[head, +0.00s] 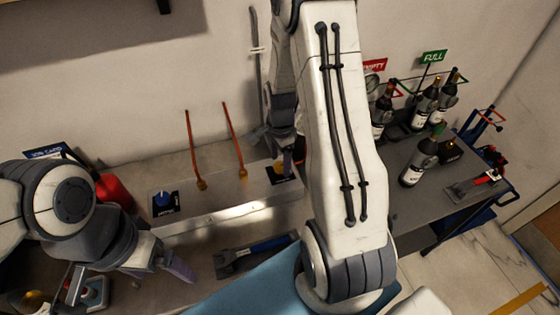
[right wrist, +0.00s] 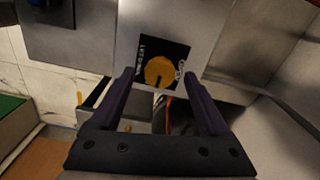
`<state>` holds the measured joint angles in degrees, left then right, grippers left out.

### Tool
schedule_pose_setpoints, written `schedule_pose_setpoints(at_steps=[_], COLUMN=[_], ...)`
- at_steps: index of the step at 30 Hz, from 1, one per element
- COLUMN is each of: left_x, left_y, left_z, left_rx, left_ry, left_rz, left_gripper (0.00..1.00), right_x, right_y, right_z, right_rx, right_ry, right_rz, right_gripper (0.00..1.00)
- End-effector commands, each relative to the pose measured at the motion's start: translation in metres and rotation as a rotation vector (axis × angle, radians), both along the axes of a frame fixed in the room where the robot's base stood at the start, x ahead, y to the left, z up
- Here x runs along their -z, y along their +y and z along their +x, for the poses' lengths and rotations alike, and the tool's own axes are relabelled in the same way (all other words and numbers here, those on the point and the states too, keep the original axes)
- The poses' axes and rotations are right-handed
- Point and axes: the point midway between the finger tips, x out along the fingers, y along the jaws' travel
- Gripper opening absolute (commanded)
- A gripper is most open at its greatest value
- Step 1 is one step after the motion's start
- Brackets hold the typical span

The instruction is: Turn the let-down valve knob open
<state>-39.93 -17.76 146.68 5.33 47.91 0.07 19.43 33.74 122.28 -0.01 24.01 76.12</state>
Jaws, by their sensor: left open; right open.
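The let-down valve knob (right wrist: 160,71) is a round yellow knob with a dark pointer mark on a black label plate, set in a grey metal panel. In the right wrist view it lies between the fingertips of my right gripper (right wrist: 158,78), which is open. I cannot tell whether the fingers touch it. In the head view the knob's label plate (head: 284,172) shows at the right end of the panel, partly hidden by my right arm. My left gripper (head: 172,266) is open and empty, low at the left, apart from the panel.
A blue knob (head: 163,199) sits on the panel's left end, with two orange levers (head: 240,172) between. A blue-handled tool (head: 262,250) lies in front. Several bottles (head: 419,163) stand on the right table, by green FULL (head: 433,56) and red EMPTY (head: 374,65) signs.

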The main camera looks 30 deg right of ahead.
Motion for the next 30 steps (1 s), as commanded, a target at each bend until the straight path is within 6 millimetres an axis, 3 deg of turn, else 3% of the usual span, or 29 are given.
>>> schedule_pose_setpoints(at_steps=[12,14,18,19,30], left_x=[-0.0016,-0.0016,-0.0016,-0.0016,-0.0017], left_y=[0.0,0.0,0.0,0.0,0.0], left_z=[0.0,0.0,0.0,0.0,0.0], left_rx=[0.0,0.0,0.0,0.0,0.0], left_ry=[0.0,0.0,0.0,0.0,0.0], left_rz=[0.0,0.0,0.0,0.0,0.0], left_gripper=[0.94,0.94,0.94,0.94,0.94], right_x=[0.0113,0.0112,0.011,0.011,0.0106], right_y=[-0.0001,-0.0002,-0.0003,-0.0003,-0.0005], right_z=[-0.0003,-0.0003,-0.0002,-0.0002,-0.0001], right_rx=[0.0,0.0,0.0,0.0,-0.059], right_ry=[-0.001,-0.001,-0.001,-0.001,-0.001], right_rz=[0.0,0.0,0.0,0.0,0.0], right_gripper=[0.8,0.6,0.07,0.0,0.0])
